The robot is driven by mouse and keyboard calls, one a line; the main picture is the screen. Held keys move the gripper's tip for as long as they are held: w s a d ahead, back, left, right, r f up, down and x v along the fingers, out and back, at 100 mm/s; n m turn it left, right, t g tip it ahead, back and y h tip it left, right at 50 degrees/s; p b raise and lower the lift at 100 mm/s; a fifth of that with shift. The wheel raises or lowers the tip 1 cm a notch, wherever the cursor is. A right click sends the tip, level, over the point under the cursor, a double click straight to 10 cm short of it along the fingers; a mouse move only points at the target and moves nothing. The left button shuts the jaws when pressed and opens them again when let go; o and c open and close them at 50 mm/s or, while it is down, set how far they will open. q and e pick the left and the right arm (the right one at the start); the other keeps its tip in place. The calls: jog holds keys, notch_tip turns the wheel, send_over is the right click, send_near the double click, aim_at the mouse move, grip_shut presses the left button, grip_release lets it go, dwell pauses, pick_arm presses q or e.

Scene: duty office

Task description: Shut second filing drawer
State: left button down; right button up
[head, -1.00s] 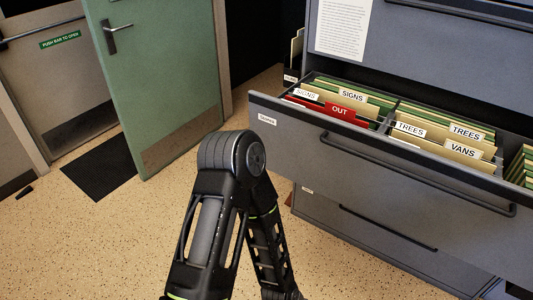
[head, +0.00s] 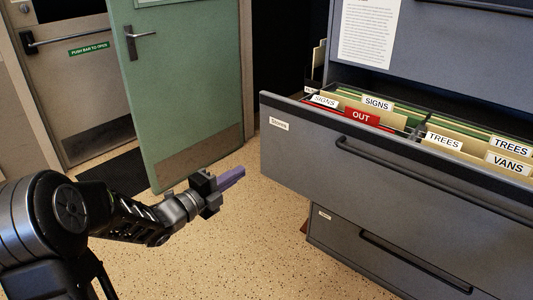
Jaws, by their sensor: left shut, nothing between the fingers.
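The grey filing cabinet has an open drawer (head: 310,150) pulled well out, holding folders with tabs reading SIGNS, OUT, TREES and VANS. Its dark bar handle (head: 430,178) runs across the front. My left gripper (head: 236,175) is shut and empty, to the left of the drawer front and apart from it, with its fingers pointing toward the drawer. My right gripper is not in the head view.
A lower drawer (head: 345,243) with its own handle sits below the open one. A drawer front with a white paper sheet (head: 368,32) is above. A green door (head: 185,85) stands ajar behind my arm. A dark mat (head: 118,168) lies by it. Speckled floor (head: 235,250) is clear.

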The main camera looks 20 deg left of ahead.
aim_at(278, 148)
pick_arm(q)
jog(key=shift+w, duration=0.1)
jog(key=x, duration=1.4)
jog(key=shift+d, duration=0.1)
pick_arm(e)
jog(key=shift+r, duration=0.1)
pick_arm(q)
jog(key=shift+w+f, duration=0.1)
jog(key=shift+w, duration=0.05)
